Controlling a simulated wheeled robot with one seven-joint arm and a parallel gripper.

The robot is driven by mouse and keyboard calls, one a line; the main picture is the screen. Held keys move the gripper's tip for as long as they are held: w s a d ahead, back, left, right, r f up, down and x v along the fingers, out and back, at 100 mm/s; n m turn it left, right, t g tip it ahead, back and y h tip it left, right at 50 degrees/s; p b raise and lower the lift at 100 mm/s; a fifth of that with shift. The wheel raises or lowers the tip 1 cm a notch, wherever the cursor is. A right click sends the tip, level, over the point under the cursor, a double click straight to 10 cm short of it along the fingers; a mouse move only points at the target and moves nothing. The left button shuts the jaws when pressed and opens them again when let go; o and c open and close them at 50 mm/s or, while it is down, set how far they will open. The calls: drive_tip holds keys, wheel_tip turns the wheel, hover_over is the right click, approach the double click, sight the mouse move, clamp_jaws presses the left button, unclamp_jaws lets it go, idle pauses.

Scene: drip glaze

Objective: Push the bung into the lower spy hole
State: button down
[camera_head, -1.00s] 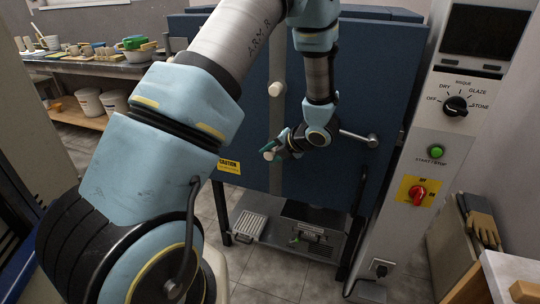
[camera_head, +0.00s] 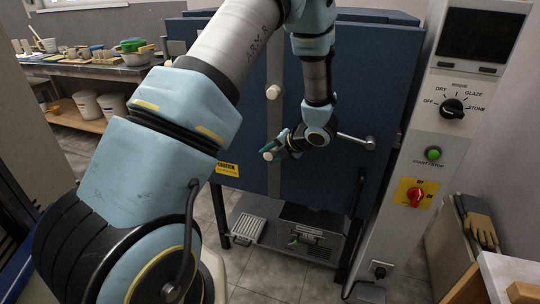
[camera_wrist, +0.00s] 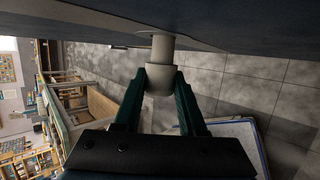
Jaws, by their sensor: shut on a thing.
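The pale bung (camera_wrist: 160,82) is between the green fingers of my gripper (camera_wrist: 160,76) in the wrist view, and the gripper is shut on it. Its narrower neck (camera_wrist: 162,48) points at the kiln door and meets the grey strip on the door face. I cannot tell how deep it sits. In the head view, my gripper (camera_head: 273,149) is at the lower part of the blue kiln door (camera_head: 232,110), with the bung's pale end (camera_head: 268,156) showing. The lower spy hole itself is hidden behind the bung.
Another pale bung (camera_head: 273,91) sits higher on the door's grey strip. A door handle (camera_head: 357,141) sticks out right of my wrist. The control panel (camera_head: 452,108) stands at right, and a worktable (camera_head: 100,68) with pots is at back left.

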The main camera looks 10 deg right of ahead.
drive_tip(key=shift+s+a+b, duration=0.3)
drive_tip(key=shift+s+a, duration=0.15)
drive_tip(key=shift+s, duration=0.3)
drive_tip(key=shift+s+a+b, duration=0.3)
drive_tip(key=shift+s+a, duration=0.1)
drive_tip(key=shift+s, duration=0.35)
